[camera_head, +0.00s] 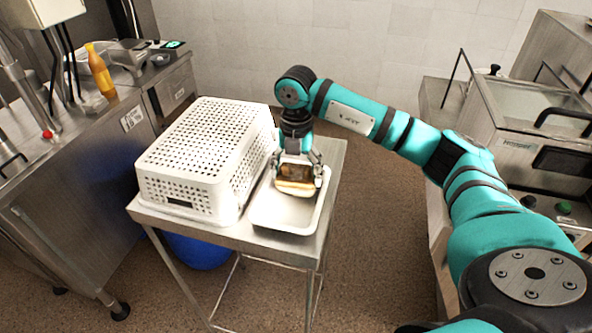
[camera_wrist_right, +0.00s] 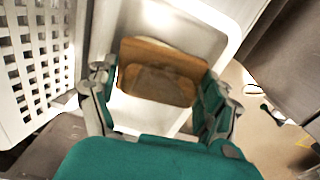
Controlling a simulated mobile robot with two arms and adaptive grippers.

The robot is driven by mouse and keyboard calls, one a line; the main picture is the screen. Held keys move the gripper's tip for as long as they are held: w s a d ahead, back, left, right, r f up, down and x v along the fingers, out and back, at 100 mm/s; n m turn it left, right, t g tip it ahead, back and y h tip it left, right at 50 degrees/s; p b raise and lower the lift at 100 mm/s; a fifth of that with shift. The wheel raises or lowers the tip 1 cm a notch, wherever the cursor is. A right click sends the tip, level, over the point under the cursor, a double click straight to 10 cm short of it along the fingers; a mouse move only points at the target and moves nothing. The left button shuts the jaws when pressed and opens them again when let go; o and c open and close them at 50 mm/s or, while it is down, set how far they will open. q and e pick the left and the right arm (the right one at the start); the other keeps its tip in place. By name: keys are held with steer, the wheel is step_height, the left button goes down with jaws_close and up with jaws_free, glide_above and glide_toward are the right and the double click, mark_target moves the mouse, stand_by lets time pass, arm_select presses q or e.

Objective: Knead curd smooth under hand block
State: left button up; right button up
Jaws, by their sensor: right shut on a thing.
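My right gripper (camera_head: 298,176) is shut on a brown wooden hand block (camera_head: 294,173) and holds it over a white tray (camera_head: 283,219). In the right wrist view the block (camera_wrist_right: 160,72) sits between the two fingers of the gripper (camera_wrist_right: 155,95). A pale cream edge (camera_head: 294,188) shows just below the block; it may be the curd, and I cannot tell whether the block touches it. The tray stands on a small steel table (camera_head: 147,210), and its near half looks empty. My left gripper is not in view.
A white perforated basket (camera_head: 205,152) stands upside down left of the tray, close to it. A steel counter with an orange bottle (camera_head: 100,70) is at the left. A machine with a clear lid (camera_head: 530,103) stands at the right. A blue tub (camera_head: 198,250) is under the table.

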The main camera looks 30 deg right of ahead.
steer(key=shift+r+p, duration=1.95)
steer(key=shift+r, duration=1.35)
steer(key=shift+f, duration=0.1)
